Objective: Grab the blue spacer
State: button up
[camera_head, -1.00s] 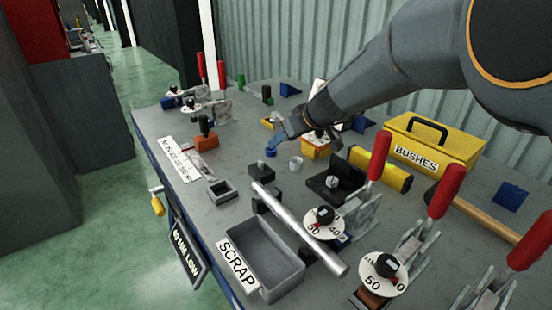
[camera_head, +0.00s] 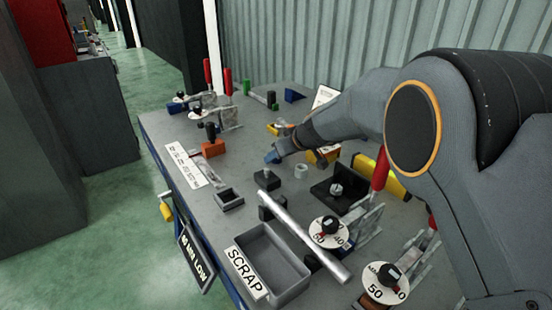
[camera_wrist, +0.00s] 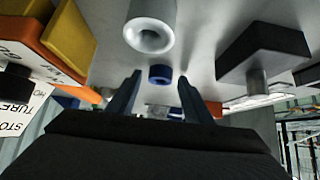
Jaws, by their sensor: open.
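The blue spacer (camera_wrist: 160,74) is a small ring with a dark hole, seen in the wrist view on the grey bench top. My gripper (camera_wrist: 159,78) is open, with one finger on each side of the spacer in that view. The spacer looks to be at or just beyond the fingertips, and I cannot tell whether they touch it. In the head view my gripper (camera_head: 273,156) reaches down over the bench from the right. Its fingers largely cover the spot there, so I cannot separate the spacer from the bluish fingertips.
A pale grey bush (camera_head: 301,171) stands close beside my gripper; it also shows in the wrist view (camera_wrist: 150,28). A black block with a post (camera_head: 267,180) is nearby in front. A scrap tray (camera_head: 290,245), a metal bar (camera_head: 300,232) and toggle clamps occupy the front.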

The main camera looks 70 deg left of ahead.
grip_shut()
jog(key=shift+r, duration=0.15)
